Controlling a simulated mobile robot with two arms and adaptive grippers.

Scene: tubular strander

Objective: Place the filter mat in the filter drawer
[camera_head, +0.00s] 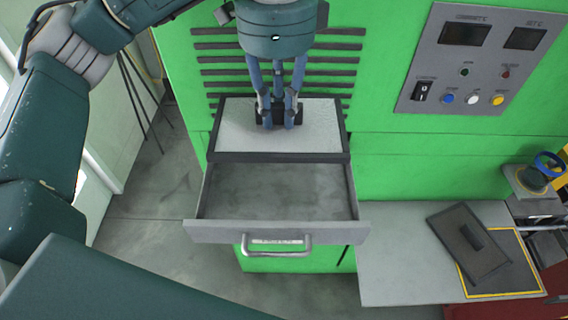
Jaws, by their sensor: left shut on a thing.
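The filter mat (236,128) is a pale grey panel with a dark frame and a dark block-shaped grip at its middle. My left gripper (279,118) comes down from above and is shut on this grip. The mat is over the back part of the open filter drawer (345,236), in front of the louvred green wall; its near dark edge crosses the drawer's rear. I cannot tell whether the mat touches the drawer. The visible drawer floor is grey and bare. My right gripper is not in view.
A second, dark grey mat (458,238) with a grip lies askew on the side table (390,270), partly over a yellow-outlined area. The drawer handle (277,247) juts forward. A control panel (470,75) is on the green wall at upper right.

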